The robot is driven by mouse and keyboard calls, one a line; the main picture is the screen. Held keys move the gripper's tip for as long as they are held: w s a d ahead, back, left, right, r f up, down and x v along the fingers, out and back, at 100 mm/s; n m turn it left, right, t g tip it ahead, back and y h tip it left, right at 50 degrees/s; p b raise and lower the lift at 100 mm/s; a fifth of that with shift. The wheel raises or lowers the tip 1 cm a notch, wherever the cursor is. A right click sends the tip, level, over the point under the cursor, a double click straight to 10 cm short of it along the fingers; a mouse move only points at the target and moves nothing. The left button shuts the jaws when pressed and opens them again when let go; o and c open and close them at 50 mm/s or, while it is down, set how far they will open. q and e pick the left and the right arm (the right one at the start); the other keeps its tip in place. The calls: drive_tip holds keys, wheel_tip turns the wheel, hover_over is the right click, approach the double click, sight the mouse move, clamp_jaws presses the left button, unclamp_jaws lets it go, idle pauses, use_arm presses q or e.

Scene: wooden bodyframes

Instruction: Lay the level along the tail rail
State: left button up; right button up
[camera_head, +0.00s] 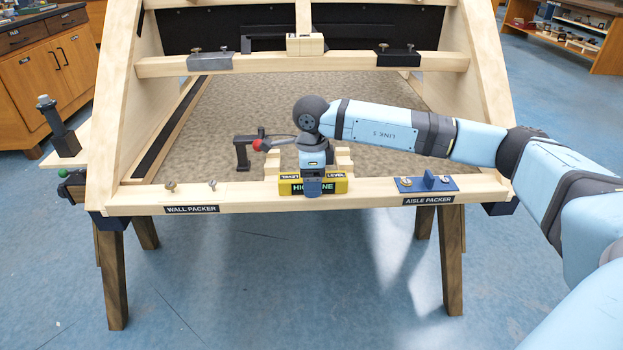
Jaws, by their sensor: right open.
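The pale wooden tail rail (370,192) runs across the front of the frame, with "WALL PACKER" and "AISLE PACKER" labels. A short yellow block (341,186), with a dark label ending in "LEVEL" and a green-lettered label on its front, sits at the middle of the rail. I take it for the level. My right gripper (312,186) points down at the block's middle and covers part of its labels. It is open; whether its fingers touch the block I cannot tell. My left gripper is not in view.
Pale wooden pieces (343,158) stand behind the block. A black clamp with a red knob (242,153) stands to their left. Two small bolts (170,186) stand on the rail's left part; a blue plate (427,184) lies at right. A crossbar (350,65) spans the back.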

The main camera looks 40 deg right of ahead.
wheel_tip(320, 180, up, 12)
drive_tip(key=p, duration=0.4)
drive_tip(key=s+a+f+g+y, duration=0.25)
drive_tip(key=s+a+y, duration=0.3)
drive_tip(key=a, duration=0.55)
drive_tip(key=s+a+f+g+y, duration=0.1)
drive_tip(key=s+a+f+y, duration=0.4)
drive_tip(key=a, duration=0.7)
drive_tip(key=s+a+r+m+t+y, duration=0.2)
drive_tip(key=s+a+r+m+y, duration=0.75)
drive_tip(key=y, duration=0.25)
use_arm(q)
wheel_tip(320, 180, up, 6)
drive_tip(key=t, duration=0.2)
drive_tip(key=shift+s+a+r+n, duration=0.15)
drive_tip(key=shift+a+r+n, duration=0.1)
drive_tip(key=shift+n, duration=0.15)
use_arm(e)
drive_tip(key=s+d+f+m+t+h, duration=0.1)
drive_tip(key=d+f+m+t+h, duration=0.2)
drive_tip(key=m, duration=1.4)
drive_tip(key=s+d+f+m+t+h, duration=0.2)
drive_tip(key=m+t+h, duration=0.8)
drive_tip(key=m+t, duration=0.6)
drive_tip(key=d+f+m, duration=0.1)
drive_tip(key=d+m, duration=0.1)
drive_tip(key=shift+d, duration=0.3)
